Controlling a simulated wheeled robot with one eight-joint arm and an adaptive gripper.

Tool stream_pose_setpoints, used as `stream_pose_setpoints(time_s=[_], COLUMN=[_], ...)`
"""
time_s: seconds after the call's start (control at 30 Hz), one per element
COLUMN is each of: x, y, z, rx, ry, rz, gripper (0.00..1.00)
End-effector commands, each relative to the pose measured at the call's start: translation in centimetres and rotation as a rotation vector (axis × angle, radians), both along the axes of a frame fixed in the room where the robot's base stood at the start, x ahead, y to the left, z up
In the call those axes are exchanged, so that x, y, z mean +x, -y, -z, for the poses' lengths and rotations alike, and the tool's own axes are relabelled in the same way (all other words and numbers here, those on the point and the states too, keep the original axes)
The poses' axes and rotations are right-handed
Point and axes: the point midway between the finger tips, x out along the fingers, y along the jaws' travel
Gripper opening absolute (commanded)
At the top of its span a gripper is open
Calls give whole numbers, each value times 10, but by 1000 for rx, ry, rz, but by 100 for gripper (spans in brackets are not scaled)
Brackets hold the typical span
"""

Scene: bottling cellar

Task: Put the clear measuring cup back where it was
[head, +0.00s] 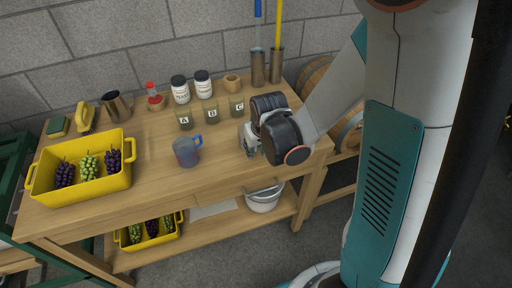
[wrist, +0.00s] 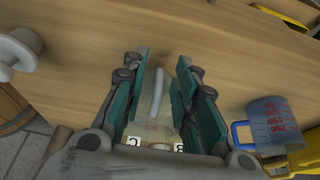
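The clear measuring cup (wrist: 152,112) is between the two teal fingers of my gripper (wrist: 162,62) in the wrist view. It is see-through, with a pale grey handle and small red marks. The fingers stand close on either side and look shut on it. In the head view my gripper (head: 248,140) is low over the right part of the wooden workbench (head: 150,165), and the cup is hardly distinguishable there. I cannot tell whether its base touches the bench. A bluish measuring cup with a blue handle (head: 187,151) stands left of my gripper, also in the wrist view (wrist: 270,125).
Labelled jars A (head: 185,123), B (head: 212,116) and C (head: 237,107) stand behind my gripper. Two white-labelled jars (head: 181,90) are farther back. A yellow crate of grapes (head: 85,195) sits at the left. The bench front between crate and gripper is mostly clear.

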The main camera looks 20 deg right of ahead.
Motion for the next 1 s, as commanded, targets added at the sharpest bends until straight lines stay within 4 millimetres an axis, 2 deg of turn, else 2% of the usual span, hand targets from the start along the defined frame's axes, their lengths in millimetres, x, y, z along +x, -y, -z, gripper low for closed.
stream_pose_setpoints(time_s=[0.17,0.6,0.73,1.0], x=[-4,-32,-38,-46], y=[0,0,0,-1], z=[-14,-90,-105,-121], rx=[0,0,0,0], ry=[0,0,0,7], rz=[0,0,0,-1], gripper=[27,27,27,27])
